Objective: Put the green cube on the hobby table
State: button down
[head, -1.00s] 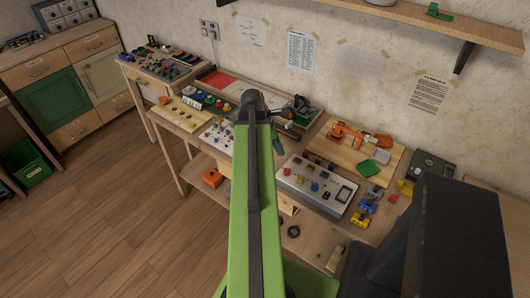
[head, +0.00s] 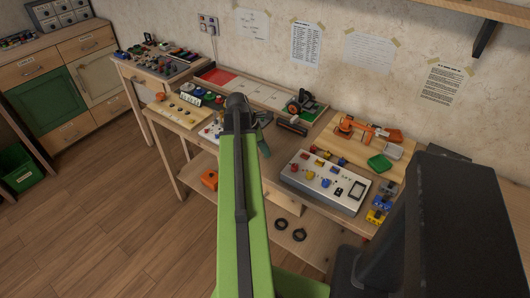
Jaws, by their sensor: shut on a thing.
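My green arm reaches forward over the long wooden table (head: 196,143) along the wall; I take this for the hobby table, though no label shows it. My gripper (head: 262,138) is partly visible just right of the arm's dark end joint, above the table. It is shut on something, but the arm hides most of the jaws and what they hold. I cannot make out the green cube anywhere. How far the gripper is above the tabletop is unclear.
A smaller cluttered table (head: 160,68) stands left. Open wooden floor (head: 105,205) lies left.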

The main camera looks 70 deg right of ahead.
jog(key=shift+f, duration=0.2)
jog(key=c, duration=1.3)
grip_release()
jog(key=shift+r, duration=0.15)
jog(key=shift+r+p, duration=0.3)
jog(key=shift+r, duration=0.05)
jog(key=p+v, duration=1)
jog(key=v, duration=0.1)
jog(key=shift+r, duration=0.2)
